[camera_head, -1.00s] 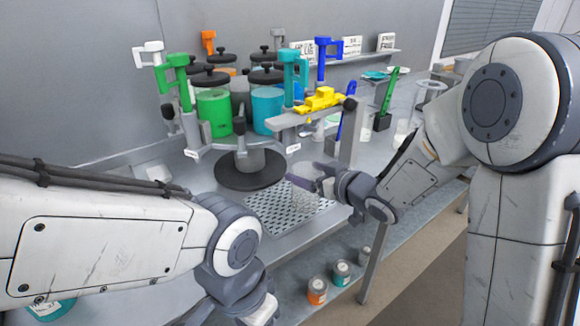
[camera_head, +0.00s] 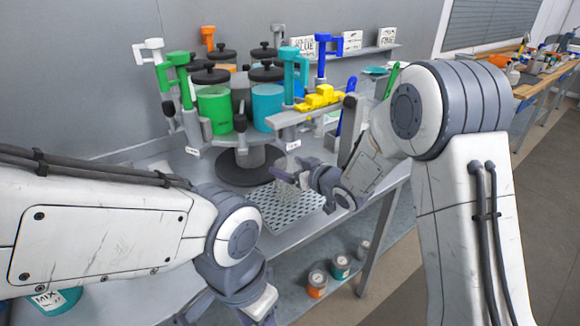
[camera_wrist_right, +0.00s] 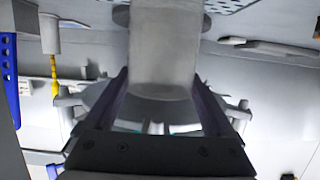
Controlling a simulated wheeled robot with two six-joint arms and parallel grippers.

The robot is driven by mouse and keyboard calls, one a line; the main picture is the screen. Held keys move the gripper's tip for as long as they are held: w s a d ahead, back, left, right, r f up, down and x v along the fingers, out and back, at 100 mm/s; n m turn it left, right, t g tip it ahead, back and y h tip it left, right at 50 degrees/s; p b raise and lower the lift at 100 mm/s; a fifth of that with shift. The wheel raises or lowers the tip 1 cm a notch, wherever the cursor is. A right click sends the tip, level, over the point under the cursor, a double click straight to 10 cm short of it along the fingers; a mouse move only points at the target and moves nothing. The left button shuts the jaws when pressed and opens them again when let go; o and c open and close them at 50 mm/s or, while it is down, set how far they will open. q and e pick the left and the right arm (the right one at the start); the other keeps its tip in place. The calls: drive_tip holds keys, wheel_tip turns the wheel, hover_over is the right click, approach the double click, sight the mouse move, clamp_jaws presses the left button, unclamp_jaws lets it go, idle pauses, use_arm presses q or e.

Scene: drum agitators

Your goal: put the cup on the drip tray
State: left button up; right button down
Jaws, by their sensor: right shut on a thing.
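The cup (camera_wrist_right: 165,62) is a pale, translucent vessel between the two fingers of my right gripper (camera_wrist_right: 165,95) in the right wrist view. The gripper is shut on it. In the head view my right gripper (camera_head: 283,178) is over the drip tray (camera_head: 285,212), a perforated metal plate at the front of the bench below the drum stand. The cup is hard to make out there, so I cannot tell whether its base touches the tray. My left arm reaches in from the left; its fingers are outside the picture.
Behind the tray stands a drum rack with a green drum (camera_head: 214,110) and a teal drum (camera_head: 266,106). A yellow piece (camera_head: 320,97) sits on a projecting arm above the bench. Small jars, one orange (camera_head: 317,284), stand on a lower shelf.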

drive_tip(key=shift+f, duration=0.2)
unclamp_jaws()
drive_tip(key=shift+r, duration=0.15)
drive_tip(key=shift+d+r, duration=0.1)
drive_tip(key=shift+r, duration=0.1)
drive_tip(key=v, duration=1.2)
drive_tip(key=s+f+g+h, duration=0.1)
drive_tip(key=s+g, duration=0.3)
drive_tip(key=s, duration=0.6)
drive_tip(key=s+a+f+g+h, duration=0.1)
drive_tip(key=s+g+h, duration=0.3)
drive_tip(key=s, duration=0.6)
drive_tip(key=s+a+f+g+h, duration=0.1)
drive_tip(key=s+f+g+h, duration=0.1)
drive_tip(key=s, duration=0.8)
drive_tip(key=shift+s+f+g+h+b, duration=0.35)
drive_tip(key=shift+f+g, duration=0.25)
drive_tip(key=shift+g, duration=0.3)
